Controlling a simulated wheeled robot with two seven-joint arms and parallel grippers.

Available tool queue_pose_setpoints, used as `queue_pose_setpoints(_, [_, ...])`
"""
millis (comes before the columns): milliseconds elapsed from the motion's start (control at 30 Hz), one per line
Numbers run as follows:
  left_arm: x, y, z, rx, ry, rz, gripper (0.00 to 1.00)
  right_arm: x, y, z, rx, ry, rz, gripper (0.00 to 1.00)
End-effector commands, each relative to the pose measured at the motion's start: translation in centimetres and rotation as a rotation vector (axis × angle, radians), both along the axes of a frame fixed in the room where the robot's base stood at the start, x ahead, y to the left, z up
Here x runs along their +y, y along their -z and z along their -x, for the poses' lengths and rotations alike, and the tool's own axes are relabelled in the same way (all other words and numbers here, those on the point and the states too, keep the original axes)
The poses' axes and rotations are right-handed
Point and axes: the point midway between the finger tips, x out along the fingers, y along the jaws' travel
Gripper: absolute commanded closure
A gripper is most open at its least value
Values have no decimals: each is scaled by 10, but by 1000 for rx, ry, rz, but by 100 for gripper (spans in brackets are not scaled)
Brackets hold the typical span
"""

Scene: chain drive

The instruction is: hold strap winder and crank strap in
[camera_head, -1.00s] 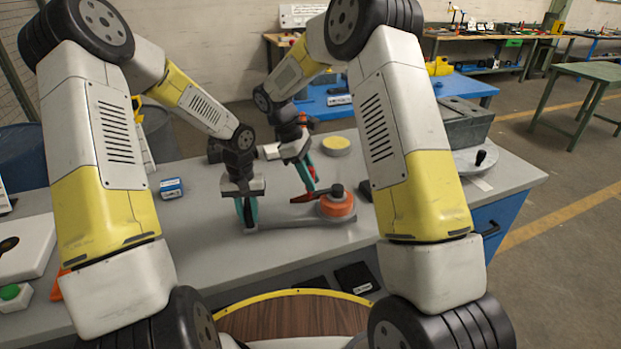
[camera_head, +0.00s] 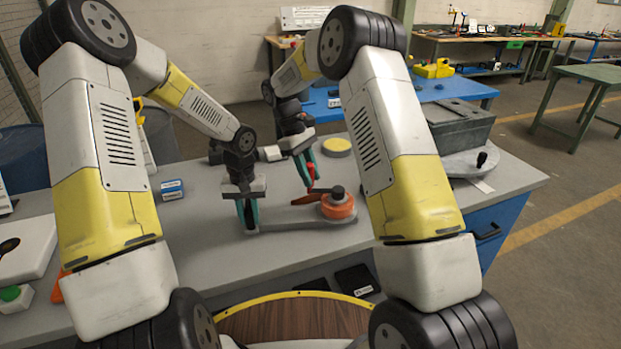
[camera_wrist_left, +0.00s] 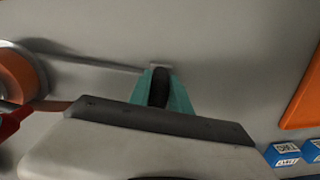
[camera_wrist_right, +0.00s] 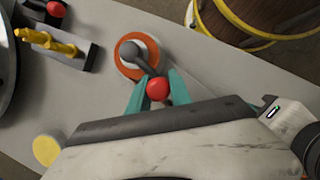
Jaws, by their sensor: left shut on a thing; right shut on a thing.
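The strap winder has an orange drum (camera_head: 338,208) with a dark hub on top and a long grey frame (camera_head: 292,222) lying on the bench. My left gripper (camera_head: 248,222) is shut on the frame's left end; in the left wrist view a dark grip (camera_wrist_left: 160,88) sits between its teal fingers. My right gripper (camera_head: 307,178) is shut on the crank's red knob, which shows clearly in the right wrist view (camera_wrist_right: 158,88). The dark crank arm (camera_wrist_right: 143,62) runs from the knob to the drum's hub. A brown strap (camera_wrist_left: 52,107) leaves the drum along the frame.
A yellow-topped disc (camera_head: 337,146) lies behind the winder. A blue box (camera_head: 171,189) stands left of my left gripper. A grey box-shaped fixture (camera_head: 460,125) and a round plate with a black knob (camera_head: 482,158) are at the right. The bench front is mostly clear.

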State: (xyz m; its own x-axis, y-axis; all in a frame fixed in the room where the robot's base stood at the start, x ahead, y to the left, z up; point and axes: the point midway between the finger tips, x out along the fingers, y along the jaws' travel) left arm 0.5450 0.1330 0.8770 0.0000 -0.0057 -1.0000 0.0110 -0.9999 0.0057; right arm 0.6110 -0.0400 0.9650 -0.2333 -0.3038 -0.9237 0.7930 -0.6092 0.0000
Motion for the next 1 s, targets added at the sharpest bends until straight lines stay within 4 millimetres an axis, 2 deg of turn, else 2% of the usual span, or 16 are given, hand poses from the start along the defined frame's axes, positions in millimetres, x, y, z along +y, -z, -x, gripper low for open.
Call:
queue_pose_setpoints(533, [0,0,1,2,2,-1,100,-15,0,-43,-4,524,-1,100])
queue_pose_setpoints(1000, [0,0,1,2,2,-1,100,-43,0,-68,-4,971,-1,100])
